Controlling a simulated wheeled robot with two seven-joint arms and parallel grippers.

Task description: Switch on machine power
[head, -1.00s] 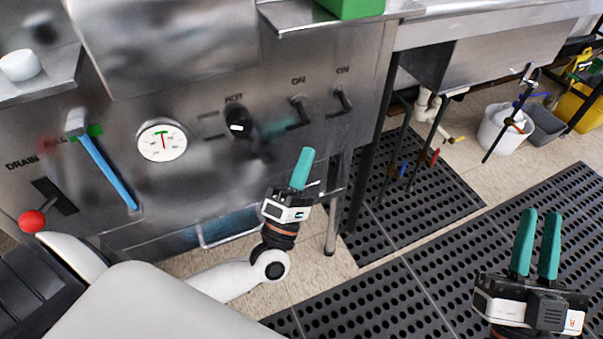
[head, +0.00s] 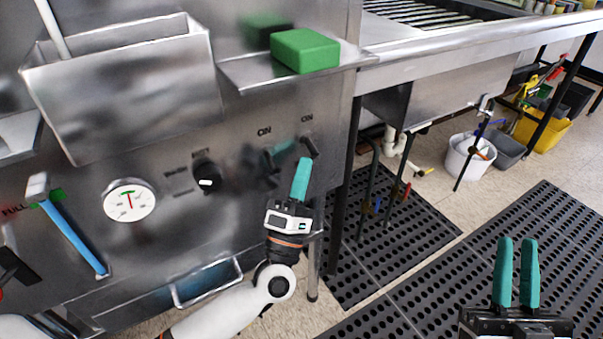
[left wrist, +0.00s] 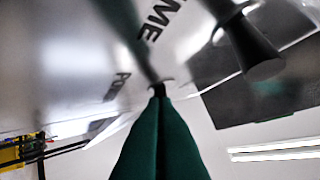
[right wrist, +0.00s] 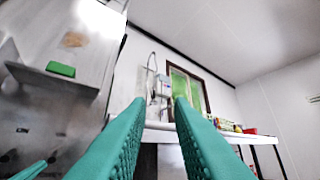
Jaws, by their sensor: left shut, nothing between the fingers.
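The steel machine front carries two black toggle switches under ON labels, a left one (head: 268,162) and a right one (head: 309,146). My left gripper (head: 306,160) is shut and empty, its fingertips pointing up just below the right switch. In the left wrist view the shut fingers (left wrist: 158,92) reach close to the panel, with a black switch lever (left wrist: 250,48) to their upper right. I cannot tell whether the tips touch anything. My right gripper (head: 517,240) is open and empty over the floor mats, away from the machine.
A black knob (head: 206,178), a round gauge (head: 129,200) and a blue-handled lever (head: 75,240) are further left on the panel. A green block (head: 305,51) sits on a steel ledge above the switches. A sink counter (head: 440,42) stands to the right.

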